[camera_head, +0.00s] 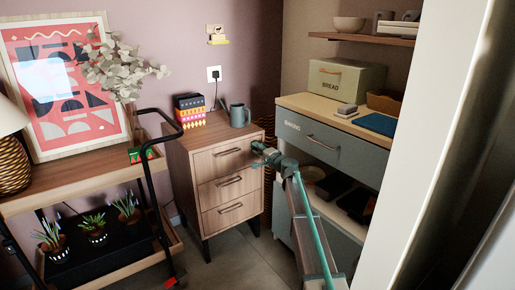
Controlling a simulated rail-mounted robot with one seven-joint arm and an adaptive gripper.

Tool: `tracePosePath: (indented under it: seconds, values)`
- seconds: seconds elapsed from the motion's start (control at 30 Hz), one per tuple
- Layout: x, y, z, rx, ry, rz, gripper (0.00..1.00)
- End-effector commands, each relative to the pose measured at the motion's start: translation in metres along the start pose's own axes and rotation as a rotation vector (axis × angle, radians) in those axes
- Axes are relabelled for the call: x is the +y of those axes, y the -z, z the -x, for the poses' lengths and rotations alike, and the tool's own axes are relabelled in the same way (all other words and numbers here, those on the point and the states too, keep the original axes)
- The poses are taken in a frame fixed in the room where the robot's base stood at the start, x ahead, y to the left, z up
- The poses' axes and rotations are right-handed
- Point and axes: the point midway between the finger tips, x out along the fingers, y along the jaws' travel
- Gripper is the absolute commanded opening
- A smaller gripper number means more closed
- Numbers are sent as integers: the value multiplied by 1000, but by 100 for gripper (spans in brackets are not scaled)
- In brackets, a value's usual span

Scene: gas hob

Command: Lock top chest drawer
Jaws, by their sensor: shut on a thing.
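The wooden chest (190,165) has three drawers and stands against the wall in the middle of the head view. Its top drawer (226,155) looks flush with the front, with a dark bar handle at its middle. My gripper (256,158) is at the right end of the top drawer's front, right of the handle. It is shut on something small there. The fingers hide that thing, and any lock or key is too small to make out. The two lower drawers also look closed.
A blue-grey mug (239,115) and patterned boxes (190,112) stand on the chest. A trolley (90,180) with plants is to the left. A counter with a grey drawer (330,145) is close on the right. Bare floor (235,258) lies in front.

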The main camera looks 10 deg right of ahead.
Motion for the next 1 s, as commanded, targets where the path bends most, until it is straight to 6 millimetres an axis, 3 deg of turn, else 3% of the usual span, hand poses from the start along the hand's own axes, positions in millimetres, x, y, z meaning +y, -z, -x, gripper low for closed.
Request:
tracePosePath:
  seconds: [0.73,0.77,0.9,1.0]
  values:
    - [0,0,0,-1,1,-97,0]
    - [0,0,0,-1,1,-97,32]
    - [0,0,0,0,1,-96,54]
    - [0,0,0,0,0,-95,54]
